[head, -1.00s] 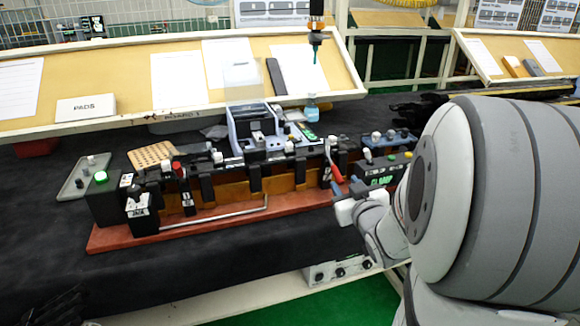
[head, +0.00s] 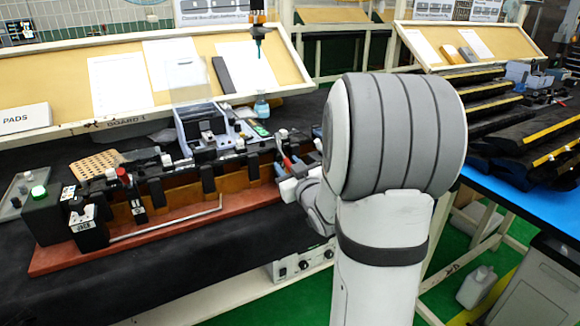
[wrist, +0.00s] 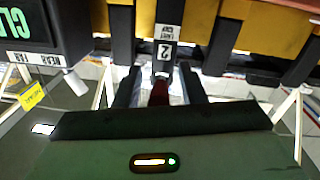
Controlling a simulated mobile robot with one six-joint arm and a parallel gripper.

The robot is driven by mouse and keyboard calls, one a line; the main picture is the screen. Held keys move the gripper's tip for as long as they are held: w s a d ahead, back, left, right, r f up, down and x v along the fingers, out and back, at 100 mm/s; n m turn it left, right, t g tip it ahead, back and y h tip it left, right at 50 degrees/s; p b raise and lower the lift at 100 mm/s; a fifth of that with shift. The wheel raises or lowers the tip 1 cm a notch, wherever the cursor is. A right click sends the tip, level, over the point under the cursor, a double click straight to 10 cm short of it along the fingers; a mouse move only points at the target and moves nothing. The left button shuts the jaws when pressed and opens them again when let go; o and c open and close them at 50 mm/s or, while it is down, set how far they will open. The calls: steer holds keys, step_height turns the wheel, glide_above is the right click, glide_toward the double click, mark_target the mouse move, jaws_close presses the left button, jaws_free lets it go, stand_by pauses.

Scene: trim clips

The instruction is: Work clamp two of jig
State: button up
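The jig (head: 240,196) is a long red-brown base with black clamps and a yellow-brown strip. Clamp two (wrist: 165,50), marked "2", shows at the top centre of the wrist view. Its red handle (wrist: 158,93) points toward my gripper (wrist: 160,76) and lies between the two dark fingers, with gaps visible on both sides. My gripper looks open around it. In the head view the red handle (head: 287,162) shows just left of my arm, which hides much of the jig's right end. Another clamp with a red knob (head: 121,172) stands at the jig's left.
A slanted board with papers (head: 115,80) runs behind. A blue table with dark trim pieces (head: 510,125) is at the right. A panel with green lettering (wrist: 28,25) is beside the clamp.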

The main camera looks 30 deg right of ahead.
steer(key=shift+c, duration=0.4)
jaws_close()
